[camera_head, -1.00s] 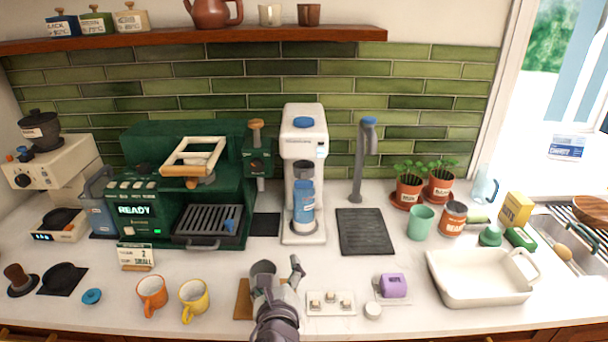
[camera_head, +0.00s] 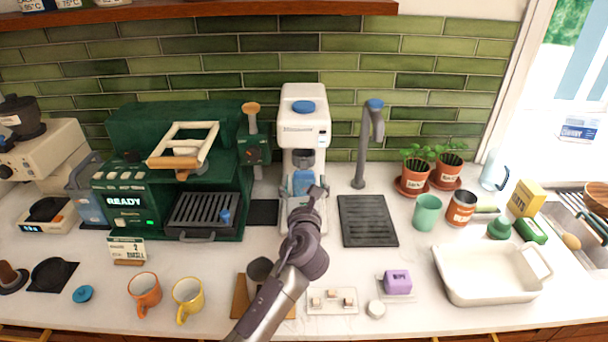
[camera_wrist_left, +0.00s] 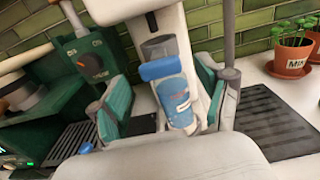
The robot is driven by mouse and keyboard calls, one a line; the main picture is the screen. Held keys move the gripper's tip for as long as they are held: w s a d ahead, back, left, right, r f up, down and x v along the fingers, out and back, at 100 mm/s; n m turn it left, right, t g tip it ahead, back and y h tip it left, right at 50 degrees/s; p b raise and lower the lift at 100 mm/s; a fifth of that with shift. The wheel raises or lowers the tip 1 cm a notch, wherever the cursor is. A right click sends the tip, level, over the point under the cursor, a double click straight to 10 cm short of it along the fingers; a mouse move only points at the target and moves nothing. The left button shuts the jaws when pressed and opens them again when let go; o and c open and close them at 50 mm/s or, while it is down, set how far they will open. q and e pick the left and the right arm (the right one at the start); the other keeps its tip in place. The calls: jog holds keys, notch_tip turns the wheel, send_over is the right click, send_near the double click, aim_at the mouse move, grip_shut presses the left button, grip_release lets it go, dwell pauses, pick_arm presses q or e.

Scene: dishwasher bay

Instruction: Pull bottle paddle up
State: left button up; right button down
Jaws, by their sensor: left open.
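In the left wrist view the gripper (camera_wrist_left: 163,98) is open, with one teal-padded finger on each side of the bottle (camera_wrist_left: 172,92). Gaps show between the pads and the bottle there. I cannot make out a separate paddle. My right gripper is not in view.
The green coffee machine (camera_head: 178,170) stands left of the drink machine. A grey tap (camera_head: 363,140) and a black drip mat (camera_head: 367,220) are close on the right. Two mugs, orange (camera_head: 144,290) and yellow (camera_head: 187,297), stand at the front left.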

aim_at(304, 170)
pick_arm(q)
jog(key=shift+w, duration=0.55)
jog(key=shift+w+r, duration=0.1)
jog(key=shift+w, duration=0.5)
jog(key=shift+s, duration=0.1)
jog(key=c, duration=0.7)
grip_shut()
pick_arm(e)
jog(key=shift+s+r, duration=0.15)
